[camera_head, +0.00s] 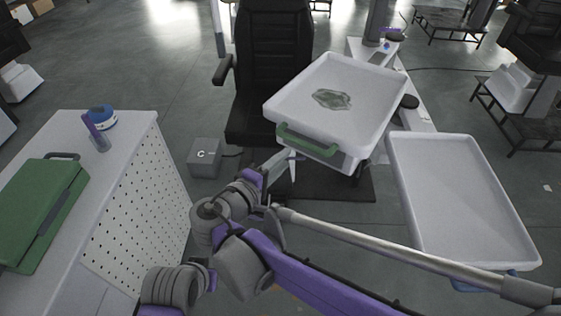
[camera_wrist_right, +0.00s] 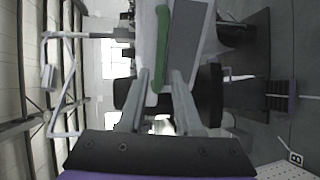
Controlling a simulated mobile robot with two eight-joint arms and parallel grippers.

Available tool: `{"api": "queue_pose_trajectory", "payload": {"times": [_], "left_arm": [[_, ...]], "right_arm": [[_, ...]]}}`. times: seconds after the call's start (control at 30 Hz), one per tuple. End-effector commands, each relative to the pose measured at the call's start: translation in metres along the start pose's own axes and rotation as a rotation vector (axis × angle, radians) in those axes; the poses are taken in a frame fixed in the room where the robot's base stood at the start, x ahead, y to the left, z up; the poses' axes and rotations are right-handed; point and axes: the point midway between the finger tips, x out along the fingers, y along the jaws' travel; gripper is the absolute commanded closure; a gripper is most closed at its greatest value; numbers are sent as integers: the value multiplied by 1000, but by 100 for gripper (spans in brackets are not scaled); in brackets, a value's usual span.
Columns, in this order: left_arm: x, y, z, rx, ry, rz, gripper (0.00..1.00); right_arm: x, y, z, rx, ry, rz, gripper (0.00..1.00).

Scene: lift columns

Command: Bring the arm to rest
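My right arm reaches in from the lower right of the head view, and its gripper (camera_head: 286,163) is just below and left of the white tray's (camera_head: 377,88) green handle (camera_head: 308,141). In the right wrist view the two grey fingers of the right gripper (camera_wrist_right: 160,74) stand apart with a clear gap. The green handle (camera_wrist_right: 163,45) shows ahead, its lower end in line with that gap. I cannot tell whether the fingers touch it. The gripper holds nothing that I can see. My left gripper is not in view.
A dark clear-looking piece (camera_head: 331,99) lies in the tray. A second white tray (camera_head: 458,195) is at right. A white cabinet (camera_head: 140,207) at left bears a green case (camera_head: 40,212) and a blue tape roll (camera_head: 103,117). A black chair (camera_head: 275,60) stands behind. A grey box (camera_head: 205,157) is on the floor.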

Motion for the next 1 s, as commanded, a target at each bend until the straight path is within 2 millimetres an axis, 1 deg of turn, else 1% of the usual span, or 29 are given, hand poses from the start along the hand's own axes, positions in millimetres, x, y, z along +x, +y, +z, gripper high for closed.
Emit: {"api": "queue_pose_trajectory", "payload": {"times": [0.27, 0.37, 0.47, 0.5, 0.53, 0.57, 0.6, 0.67, 0.7, 0.8, 0.83, 0.9, 1.0], "left_arm": [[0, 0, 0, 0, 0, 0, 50], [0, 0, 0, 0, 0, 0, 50], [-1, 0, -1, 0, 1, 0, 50], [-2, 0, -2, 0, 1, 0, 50], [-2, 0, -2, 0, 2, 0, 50], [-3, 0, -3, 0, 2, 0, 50], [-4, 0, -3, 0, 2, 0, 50], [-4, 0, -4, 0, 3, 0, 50], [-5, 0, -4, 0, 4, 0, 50], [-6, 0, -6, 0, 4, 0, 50], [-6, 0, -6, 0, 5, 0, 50], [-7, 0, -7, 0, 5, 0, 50], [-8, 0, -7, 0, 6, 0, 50]], "right_arm": [[1, -1, 2, 2, -3, -6, 66], [12, -7, 22, 16, -27, -58, 66], [31, -24, 66, 63, -80, -188, 66], [38, -35, 91, 98, -108, -261, 66], [42, -45, 111, 132, -132, -321, 66], [44, -55, 132, 173, -154, -384, 66], [44, -70, 158, 235, -184, -466, 66], [38, -90, 191, 340, -223, -581, 66], [31, -104, 210, 418, -246, -650, 66], [10, -132, 245, 628, -291, -794, 66], [3, -138, 252, 691, -299, -827, 66], [-10, -151, 262, 829, -315, -888, 66], [-23, -162, 270, 983, -326, -940, 66]]}}
